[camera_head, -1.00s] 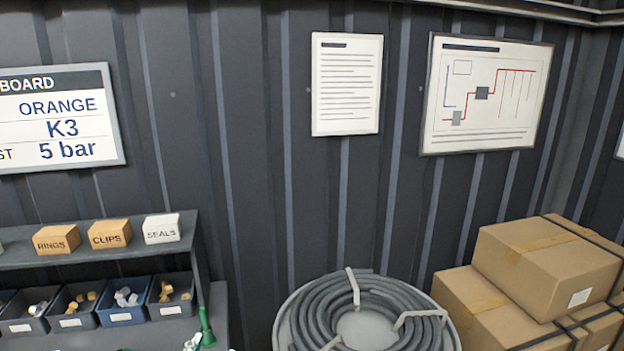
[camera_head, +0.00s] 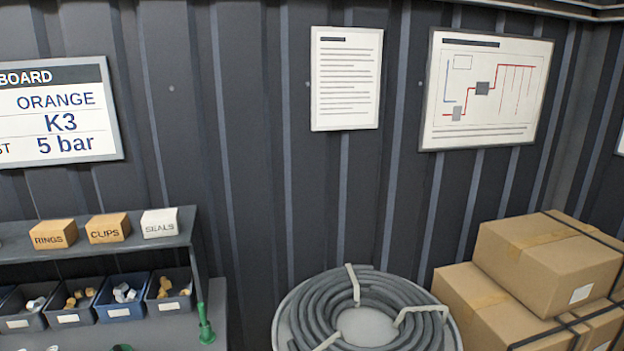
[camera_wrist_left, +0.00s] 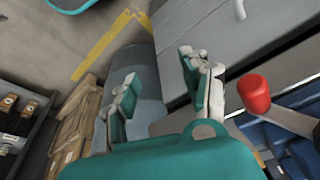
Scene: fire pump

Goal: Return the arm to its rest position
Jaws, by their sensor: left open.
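My left gripper (camera_wrist_left: 160,90) shows in the left wrist view with its two teal and grey fingers spread apart. Nothing is held between the fingers. A red knob on a pale handle (camera_wrist_left: 254,94) is to the right of the fingers, apart from them. Neither of my arms nor grippers shows in the head view, and my right gripper is in neither view.
In the head view, a shelf (camera_head: 90,250) holds small labelled boxes, with bins (camera_head: 122,297) below. A coiled grey hose (camera_head: 300,305) and stacked cartons (camera_head: 545,262) stand to the right. The left wrist view shows a yellow floor stripe (camera_wrist_left: 100,48).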

